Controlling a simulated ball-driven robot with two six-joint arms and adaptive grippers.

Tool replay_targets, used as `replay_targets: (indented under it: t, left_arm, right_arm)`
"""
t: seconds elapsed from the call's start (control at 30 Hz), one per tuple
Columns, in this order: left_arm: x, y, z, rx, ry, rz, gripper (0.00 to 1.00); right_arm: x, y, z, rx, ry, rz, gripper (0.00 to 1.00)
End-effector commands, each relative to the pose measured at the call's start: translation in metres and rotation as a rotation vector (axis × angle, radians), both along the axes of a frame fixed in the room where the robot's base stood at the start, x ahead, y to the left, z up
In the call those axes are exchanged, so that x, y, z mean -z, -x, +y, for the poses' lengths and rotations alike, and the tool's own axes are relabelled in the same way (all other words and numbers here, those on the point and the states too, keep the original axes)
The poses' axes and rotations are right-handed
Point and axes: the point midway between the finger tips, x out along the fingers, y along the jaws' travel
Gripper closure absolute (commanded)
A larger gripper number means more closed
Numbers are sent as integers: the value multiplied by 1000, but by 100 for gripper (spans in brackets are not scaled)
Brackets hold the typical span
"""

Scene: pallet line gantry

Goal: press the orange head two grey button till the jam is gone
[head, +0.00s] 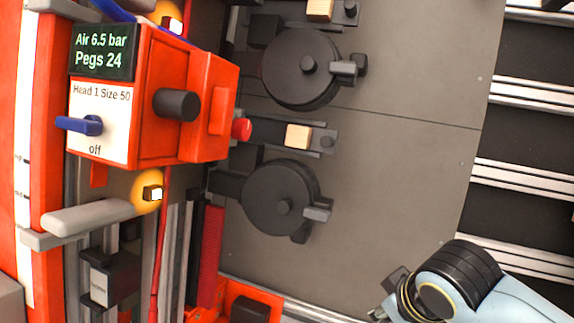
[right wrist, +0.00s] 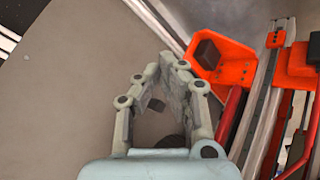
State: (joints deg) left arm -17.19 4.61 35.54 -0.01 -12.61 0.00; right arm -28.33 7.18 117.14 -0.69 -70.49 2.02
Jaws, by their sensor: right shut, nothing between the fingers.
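The orange head (head: 200,100) at upper left in the head view carries a white label reading "Head 1 Size 50" and "off". A dark grey round button (head: 176,105) sticks out of its face, with a blue lever (head: 80,125) left of it and a red knob (head: 241,129) on its right side. No label for a head two is readable. My right arm enters at lower right, well apart from the head. In the right wrist view my right gripper (right wrist: 162,72) is shut and empty above a grey surface. My left gripper is not in view.
A display (head: 102,52) reads "Air 6.5 bar, Pegs 24". Two dark round clamps (head: 296,65) (head: 272,200) and a wooden block (head: 298,136) stand on the grey plate (head: 410,150). An orange bracket (right wrist: 222,55) lies right of the gripper. The plate's middle is clear.

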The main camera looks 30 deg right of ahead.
Motion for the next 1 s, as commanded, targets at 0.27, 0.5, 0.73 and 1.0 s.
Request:
replay_targets:
  t: [0.27,0.5,0.73,1.0]
  left_arm:
    - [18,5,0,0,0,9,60]
    - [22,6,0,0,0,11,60]
    - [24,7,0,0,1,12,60]
    - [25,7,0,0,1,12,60]
  right_arm:
    - [-114,-81,-19,95,41,-331,100]
    - [-212,-151,-34,181,24,-691,100]
    - [-315,-202,-39,213,-50,-1055,100]
    - [-445,-231,-30,155,-208,-1465,100]
